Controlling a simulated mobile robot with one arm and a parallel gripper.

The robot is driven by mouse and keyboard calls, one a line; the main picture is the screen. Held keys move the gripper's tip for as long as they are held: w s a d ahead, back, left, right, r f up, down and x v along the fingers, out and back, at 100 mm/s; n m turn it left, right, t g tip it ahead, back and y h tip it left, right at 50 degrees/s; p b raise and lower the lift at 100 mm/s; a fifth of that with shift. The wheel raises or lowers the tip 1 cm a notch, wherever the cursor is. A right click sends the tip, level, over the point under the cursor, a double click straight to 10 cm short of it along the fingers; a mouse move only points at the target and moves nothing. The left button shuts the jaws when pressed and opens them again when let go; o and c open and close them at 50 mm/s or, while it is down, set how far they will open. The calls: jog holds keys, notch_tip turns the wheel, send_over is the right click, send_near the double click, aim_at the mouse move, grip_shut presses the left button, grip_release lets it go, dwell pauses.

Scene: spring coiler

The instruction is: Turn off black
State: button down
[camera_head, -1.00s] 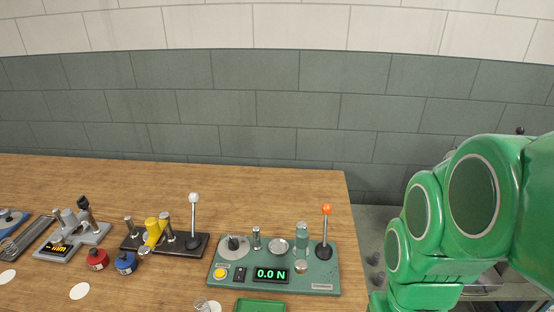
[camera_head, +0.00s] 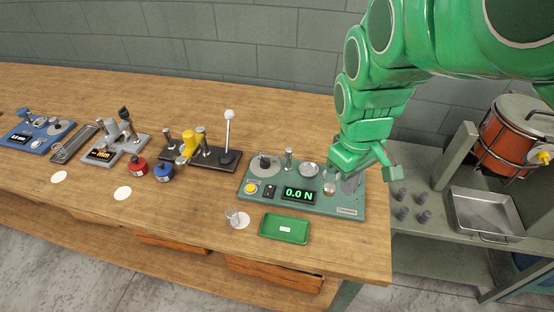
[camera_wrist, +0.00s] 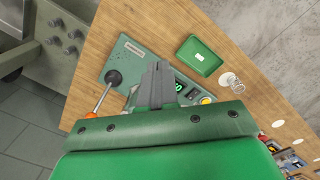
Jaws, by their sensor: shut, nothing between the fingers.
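A green tester (camera_head: 315,205) with a lit "0.0 N" display (camera_head: 299,195) stands on the bench. A small black switch (camera_head: 269,191) sits between its yellow button (camera_head: 251,188) and the display. A black-based device (camera_head: 205,157) with a white-knobbed lever (camera_head: 229,118) stands to its left. My gripper (camera_wrist: 158,68) is shut and empty, over the green tester in the wrist view. It hides part of the panel there. The tester's lever with an orange grip (camera_wrist: 92,114) is beside it; my arm hides that lever in the head view.
A green tray (camera_head: 284,229) and a glass-like cup (camera_head: 233,216) lie in front of the tester. Red (camera_head: 137,168) and blue (camera_head: 164,172) pots, a grey device (camera_head: 118,147) and a blue device (camera_head: 38,135) stand left. A metal side table (camera_head: 440,220) is at right.

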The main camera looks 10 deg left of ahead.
jog(key=w+a+f+n+t, duration=0.1)
jog(key=w+a+f+n, duration=0.1)
jog(key=w+a+n, duration=0.6)
send_over(270, 187)
jog(key=s, duration=0.2)
jog(key=shift+f+n+t+y, duration=0.3)
jog(key=shift+f+n, duration=0.1)
jog(key=shift+f, duration=0.6)
jog(key=shift+f, duration=0.1)
jog(key=f, duration=0.4)
jog(key=w+f, duration=0.1)
jog(key=f, duration=0.8)
jog(key=shift+w+f, duration=0.35)
